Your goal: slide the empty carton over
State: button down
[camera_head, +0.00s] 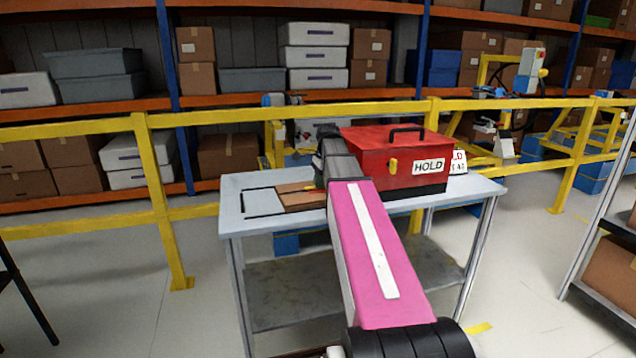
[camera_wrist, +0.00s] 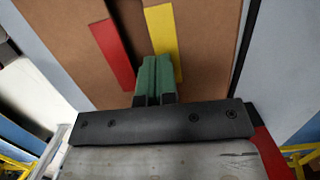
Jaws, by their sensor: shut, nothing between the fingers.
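The brown carton (camera_head: 298,196) lies low on the grey table (camera_head: 243,183), just left of the red box, partly hidden by my arm in the head view. In the wrist view the carton (camera_wrist: 68,45) fills much of the picture, with a red strip and a yellow strip on it and a darker brown band between. My gripper (camera_wrist: 153,62) has green fingertips pressed together, with nothing between them. The fingertips overlap the dark band between the strips; I cannot tell whether they touch the carton.
A red box marked HOLD (camera_head: 388,160), with a black handle, stands on the table's right side. A black-outlined area (camera_head: 262,202) lies left of the carton and looks clear. A yellow rail (camera_head: 215,117) runs behind the table, with loaded shelves beyond.

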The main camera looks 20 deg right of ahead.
jog(key=shift+d+r, duration=0.45)
jog(key=shift+r, duration=0.25)
notch_tip(320, 180, up, 9)
jog(key=d, duration=0.1)
jog(key=shift+d, duration=0.3)
